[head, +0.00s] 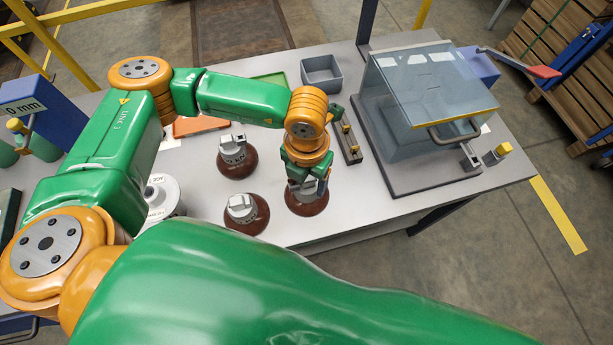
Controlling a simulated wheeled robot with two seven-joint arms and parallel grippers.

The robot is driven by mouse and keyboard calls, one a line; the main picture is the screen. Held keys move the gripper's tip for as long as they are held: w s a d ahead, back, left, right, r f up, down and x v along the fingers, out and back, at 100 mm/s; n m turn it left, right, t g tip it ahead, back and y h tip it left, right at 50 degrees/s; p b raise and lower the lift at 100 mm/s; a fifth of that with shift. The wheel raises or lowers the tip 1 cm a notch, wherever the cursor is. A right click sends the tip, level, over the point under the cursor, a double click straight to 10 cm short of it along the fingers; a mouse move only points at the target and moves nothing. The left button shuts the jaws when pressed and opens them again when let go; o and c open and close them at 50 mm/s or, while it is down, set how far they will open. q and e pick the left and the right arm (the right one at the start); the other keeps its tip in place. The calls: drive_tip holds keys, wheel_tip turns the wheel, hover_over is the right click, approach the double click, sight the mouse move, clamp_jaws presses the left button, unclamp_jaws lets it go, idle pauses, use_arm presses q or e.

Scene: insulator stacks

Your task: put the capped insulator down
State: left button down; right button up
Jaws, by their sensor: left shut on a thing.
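My left gripper (306,180) reaches down at the middle of the table and is shut on the cap of a brown insulator (307,205). The gripper hides most of that cap. This insulator looks upright and low over the table; I cannot tell whether it touches the top. Two more brown insulators with grey metal caps stand to its left, one farther back (237,170) and one nearer (262,217). My right gripper is not in view.
A clear-lidded box (425,95) with a handle stands on the right of the grey table (375,200). A grey bin (321,72) is at the back. A narrow rack (346,140) stands just right of my gripper. A white cylinder (163,193) is at left.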

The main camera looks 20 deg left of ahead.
use_arm(q)
unclamp_jaws()
drive_tip(key=shift+r, duration=0.35)
wheel_tip(320, 180, up, 12)
drive_tip(key=shift+f+b, duration=0.2)
drive_tip(key=shift+b, duration=0.25)
